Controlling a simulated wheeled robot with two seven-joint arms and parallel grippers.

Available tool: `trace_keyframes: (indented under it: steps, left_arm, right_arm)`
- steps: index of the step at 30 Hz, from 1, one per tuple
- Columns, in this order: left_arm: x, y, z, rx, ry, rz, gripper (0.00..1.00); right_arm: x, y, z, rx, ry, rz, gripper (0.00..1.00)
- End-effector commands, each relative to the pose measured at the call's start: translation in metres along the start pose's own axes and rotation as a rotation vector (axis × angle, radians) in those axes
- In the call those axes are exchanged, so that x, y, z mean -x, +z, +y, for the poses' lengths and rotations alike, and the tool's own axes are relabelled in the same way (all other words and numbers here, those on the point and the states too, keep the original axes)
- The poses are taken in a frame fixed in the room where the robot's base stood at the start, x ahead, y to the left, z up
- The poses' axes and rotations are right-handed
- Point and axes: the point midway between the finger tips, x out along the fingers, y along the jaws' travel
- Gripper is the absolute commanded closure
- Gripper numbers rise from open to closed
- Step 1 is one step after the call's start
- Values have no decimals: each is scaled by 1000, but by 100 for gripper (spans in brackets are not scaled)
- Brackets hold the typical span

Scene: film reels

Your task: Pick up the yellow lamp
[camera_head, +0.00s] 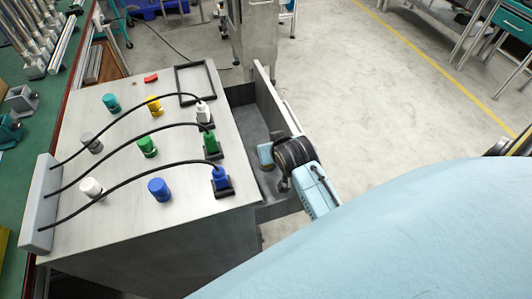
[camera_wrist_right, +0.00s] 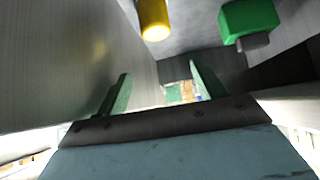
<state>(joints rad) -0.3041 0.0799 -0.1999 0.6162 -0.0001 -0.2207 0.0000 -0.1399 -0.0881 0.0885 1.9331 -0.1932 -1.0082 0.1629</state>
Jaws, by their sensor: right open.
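In the head view, a yellow lamp (camera_head: 154,104) stands upright on the grey panel (camera_head: 120,230), among several coloured caps. In the right wrist view, a yellow cylinder (camera_wrist_right: 153,20) and a green block (camera_wrist_right: 248,20) show at the top, beyond my fingers. I cannot tell if that cylinder is the panel's lamp. My right gripper (camera_wrist_right: 160,88) is open, its fingers apart with nothing between them. In the head view my right wrist is over the open drawer (camera_head: 277,108), right of the panel, and hides part of it. My left gripper is not in view.
White (camera_head: 203,111), green (camera_head: 211,145) and blue (camera_head: 220,180) plugs stand along the panel's right side. Black cables arch from them to a grey block (camera_head: 40,205). An empty black frame (camera_head: 195,80) lies at the back. The drawer walls are close to my right wrist.

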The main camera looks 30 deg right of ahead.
Motion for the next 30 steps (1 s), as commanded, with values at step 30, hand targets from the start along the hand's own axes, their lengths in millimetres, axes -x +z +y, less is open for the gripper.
trace_keyframes:
  steps: [30]
  left_arm:
    - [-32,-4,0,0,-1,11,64]
  right_arm:
    - [-104,28,0,1,0,1,31]
